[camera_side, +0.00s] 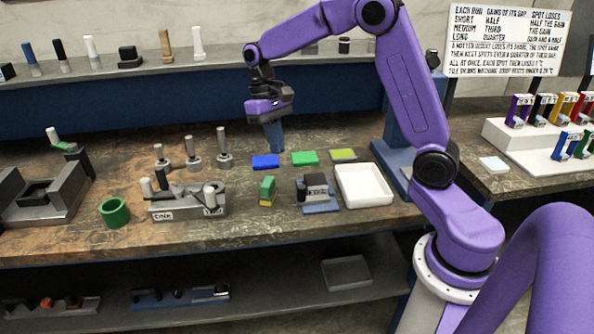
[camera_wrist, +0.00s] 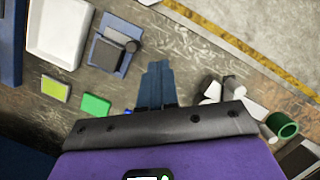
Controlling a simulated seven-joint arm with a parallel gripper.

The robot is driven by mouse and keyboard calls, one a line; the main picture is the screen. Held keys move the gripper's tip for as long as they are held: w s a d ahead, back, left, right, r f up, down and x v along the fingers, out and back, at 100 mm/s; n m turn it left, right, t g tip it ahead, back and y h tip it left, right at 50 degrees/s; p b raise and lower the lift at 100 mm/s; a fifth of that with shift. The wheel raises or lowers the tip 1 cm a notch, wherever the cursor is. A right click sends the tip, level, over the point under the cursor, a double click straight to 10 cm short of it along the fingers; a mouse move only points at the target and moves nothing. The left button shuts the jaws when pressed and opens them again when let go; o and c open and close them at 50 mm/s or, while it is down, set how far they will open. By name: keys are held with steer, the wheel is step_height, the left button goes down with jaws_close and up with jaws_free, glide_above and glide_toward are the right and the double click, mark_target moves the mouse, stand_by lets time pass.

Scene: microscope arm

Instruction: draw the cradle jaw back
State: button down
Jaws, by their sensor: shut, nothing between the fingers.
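My gripper (camera_side: 276,149) points down above the bench behind the blue flat block, its blue fingers together and empty. They also show shut in the wrist view (camera_wrist: 158,66). No part is clearly marked as the cradle jaw. A grey labelled fixture (camera_side: 187,207) with pale posts stands at the front centre-left. A dark-grey fixture (camera_side: 45,205) with raised walls around a recess stands at the far left. A small dark device (camera_side: 313,187) on a blue base stands right of centre; it also shows in the wrist view (camera_wrist: 113,50). My gripper touches none of these.
Blue (camera_side: 265,162), green (camera_side: 305,158) and yellow-green (camera_side: 343,155) flat blocks lie near my gripper. A white tray (camera_side: 388,203) stands at the right. A green ring (camera_side: 114,212) and several upright grey-handled tools (camera_side: 192,155) stand to the left. A shelf (camera_side: 300,68) runs behind.

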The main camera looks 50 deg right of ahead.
steer(key=w+d+f+m+y, duration=0.1)
steer(key=w+d+f+m, duration=0.2)
steer(key=d, duration=0.8)
steer(key=w+m, duration=0.2)
steer(key=shift+w+d+g+y, duration=0.3)
steer(key=shift+d+y, duration=0.05)
steer(key=shift+y, duration=0.05)
steer(key=x, duration=1)
steer(key=shift+s+a, duration=0.6)
steer(key=shift+s, duration=0.3)
steer(key=shift+s+a, duration=0.55)
steer(key=shift+s, duration=0.2)
